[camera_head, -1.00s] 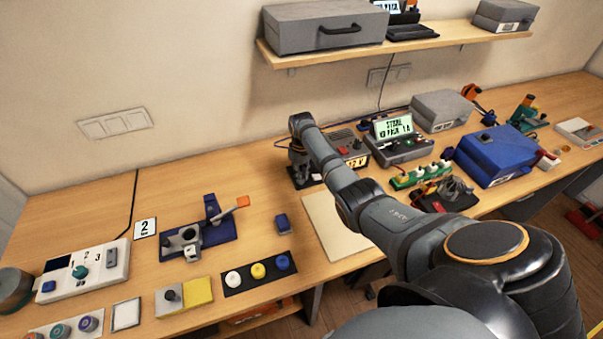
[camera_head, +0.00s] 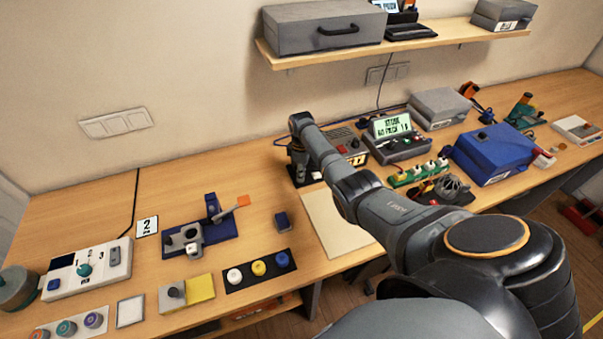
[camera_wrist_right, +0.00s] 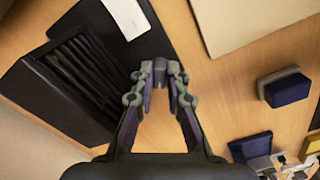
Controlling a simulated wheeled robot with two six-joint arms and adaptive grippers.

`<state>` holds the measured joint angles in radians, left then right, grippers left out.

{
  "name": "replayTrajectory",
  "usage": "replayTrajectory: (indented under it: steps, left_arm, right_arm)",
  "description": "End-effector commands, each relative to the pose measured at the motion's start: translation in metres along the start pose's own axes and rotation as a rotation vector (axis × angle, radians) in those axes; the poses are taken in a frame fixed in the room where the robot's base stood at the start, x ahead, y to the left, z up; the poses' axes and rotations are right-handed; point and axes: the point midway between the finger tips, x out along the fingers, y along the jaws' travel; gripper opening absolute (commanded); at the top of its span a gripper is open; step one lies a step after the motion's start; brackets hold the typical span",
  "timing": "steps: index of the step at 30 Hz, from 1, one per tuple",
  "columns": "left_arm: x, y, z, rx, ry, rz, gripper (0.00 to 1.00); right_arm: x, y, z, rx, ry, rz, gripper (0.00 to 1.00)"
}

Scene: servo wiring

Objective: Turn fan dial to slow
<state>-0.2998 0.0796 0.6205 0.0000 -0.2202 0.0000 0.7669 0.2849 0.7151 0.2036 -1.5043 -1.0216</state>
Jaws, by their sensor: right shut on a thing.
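My right gripper (camera_head: 297,160) is over a black base (camera_head: 302,181) near the back of the table. In the right wrist view the gripper (camera_wrist_right: 161,88) is shut on a small dark grey dial (camera_wrist_right: 160,68), which stands between the two fingertips. Beside it is a dark body with long slats (camera_wrist_right: 80,78), apparently the fan, with a pale label (camera_wrist_right: 127,17) on the base. In the head view my arm hides most of the fan. The dial's pointer and its slow mark cannot be made out. My left gripper is not in view.
A beige mat (camera_head: 330,225) and a small blue block (camera_head: 282,221) lie in front. A panel with a teal dial (camera_head: 84,269) is at far left.

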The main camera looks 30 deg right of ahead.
Motion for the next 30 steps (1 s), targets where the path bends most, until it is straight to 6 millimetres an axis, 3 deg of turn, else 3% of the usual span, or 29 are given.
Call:
replayTrajectory:
  steps: [15, 16, 21, 30]
  left_arm:
    - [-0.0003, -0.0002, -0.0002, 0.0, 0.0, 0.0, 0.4]
    - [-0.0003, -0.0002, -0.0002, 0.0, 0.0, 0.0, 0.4]
    - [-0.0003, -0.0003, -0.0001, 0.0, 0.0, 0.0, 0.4]
    - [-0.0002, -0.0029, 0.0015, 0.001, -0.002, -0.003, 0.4]
  right_arm:
    - [-0.0009, 0.0005, -0.0015, -0.021, 0.004, 0.002, 0.0]
    - [-0.0009, 0.0005, -0.0015, -0.021, 0.004, 0.002, 0.15]
    - [-0.0006, 0.0003, -0.0011, -0.021, 0.003, 0.001, 0.37]
    - [-0.0019, 0.0003, -0.0005, -0.019, 0.001, 0.001, 0.37]
